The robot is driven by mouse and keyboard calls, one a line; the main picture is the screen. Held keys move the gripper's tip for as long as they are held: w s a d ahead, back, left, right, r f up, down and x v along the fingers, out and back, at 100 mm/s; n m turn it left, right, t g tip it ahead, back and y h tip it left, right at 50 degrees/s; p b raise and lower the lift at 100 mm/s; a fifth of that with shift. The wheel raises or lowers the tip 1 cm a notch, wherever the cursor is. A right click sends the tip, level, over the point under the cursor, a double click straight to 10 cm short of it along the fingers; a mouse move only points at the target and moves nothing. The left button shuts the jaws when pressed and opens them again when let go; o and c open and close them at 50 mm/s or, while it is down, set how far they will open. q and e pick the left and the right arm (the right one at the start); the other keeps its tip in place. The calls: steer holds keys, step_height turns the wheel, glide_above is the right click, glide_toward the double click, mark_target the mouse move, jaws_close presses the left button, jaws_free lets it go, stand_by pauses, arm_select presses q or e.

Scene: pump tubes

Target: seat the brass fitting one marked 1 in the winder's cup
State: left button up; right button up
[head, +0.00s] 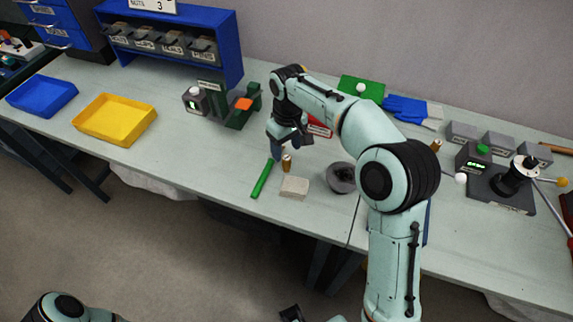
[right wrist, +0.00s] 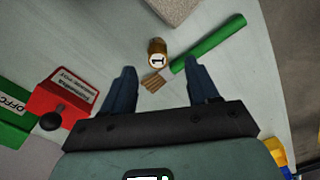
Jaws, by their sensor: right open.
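The brass fitting marked 1 (right wrist: 157,47) stands on the table, its number facing the right wrist camera. In the head view the fitting (head: 287,165) is just below my right gripper (head: 284,148). In the right wrist view my right gripper (right wrist: 162,72) is open, with the fitting beyond and between its fingertips, not gripped. A small ribbed tan patch (right wrist: 153,82) shows between the fingers. A second brass fitting (head: 436,145) stands farther right. A device with a black post and lever (head: 511,178) is at the right; I cannot tell whether it is the winder.
A green rod (head: 262,179) and a beige block (head: 295,187) lie close to the fitting. A grey round part (head: 341,178) is to their right. A red box (right wrist: 68,98) is left in the wrist view. Yellow (head: 114,120) and blue (head: 41,95) trays are far left.

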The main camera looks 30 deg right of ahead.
mark_target(287, 158)
step_height(287, 158, down, 6)
steer(key=shift+d+r+b, duration=0.15)
steer(key=shift+b, duration=0.2)
jaws_close()
steer(key=shift+r, duration=0.1)
